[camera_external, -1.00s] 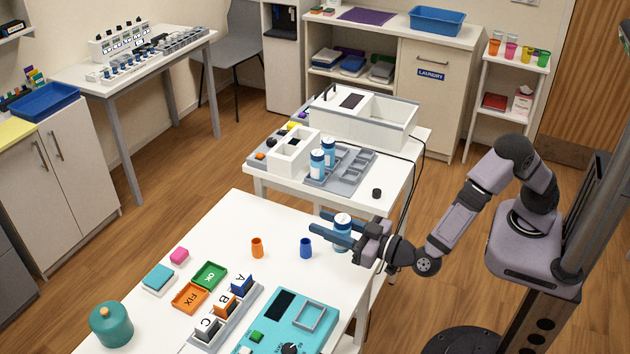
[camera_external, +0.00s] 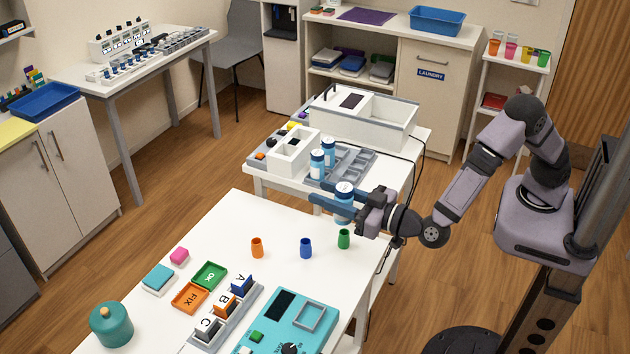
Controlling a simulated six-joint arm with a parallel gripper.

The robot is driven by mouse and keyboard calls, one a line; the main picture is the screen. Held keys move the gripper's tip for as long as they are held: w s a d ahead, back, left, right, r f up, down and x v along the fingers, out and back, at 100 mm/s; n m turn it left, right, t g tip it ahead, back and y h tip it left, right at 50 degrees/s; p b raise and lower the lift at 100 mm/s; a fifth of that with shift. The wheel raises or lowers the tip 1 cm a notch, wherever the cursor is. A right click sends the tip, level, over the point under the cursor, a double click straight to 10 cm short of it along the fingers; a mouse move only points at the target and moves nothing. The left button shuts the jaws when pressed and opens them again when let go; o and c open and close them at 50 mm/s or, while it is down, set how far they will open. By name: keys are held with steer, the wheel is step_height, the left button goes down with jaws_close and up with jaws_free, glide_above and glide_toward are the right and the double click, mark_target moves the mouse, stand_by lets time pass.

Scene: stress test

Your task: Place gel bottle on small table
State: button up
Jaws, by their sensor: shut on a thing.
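My gripper (camera_external: 334,200) is shut on a blue bottle with a white cap (camera_external: 344,189), likely the gel bottle. The bottle is upright between the fingers, near the gap between the front table and the table behind it. Its lower part is partly hidden by the fingers. The smaller white table (camera_external: 385,207) stands behind the front table, just beyond my gripper.
The front table (camera_external: 225,228) holds orange, blue and green cups (camera_external: 344,240), labelled trays, a teal device (camera_external: 290,322) and a teal jar (camera_external: 111,326). White boxes (camera_external: 370,119) fill the back of the smaller table. A dark cable runs down its right side.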

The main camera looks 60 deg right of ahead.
step_height(320, 180, down, 12)
steer(key=b, duration=1.2)
steer(key=shift+f, duration=0.1)
steer(key=shift+f+p, duration=0.35)
steer(key=shift+f, duration=4.35)
steer(key=shift+f, duration=0.1)
steer(key=shift+f, duration=0.15)
steer(key=o, duration=1.2)
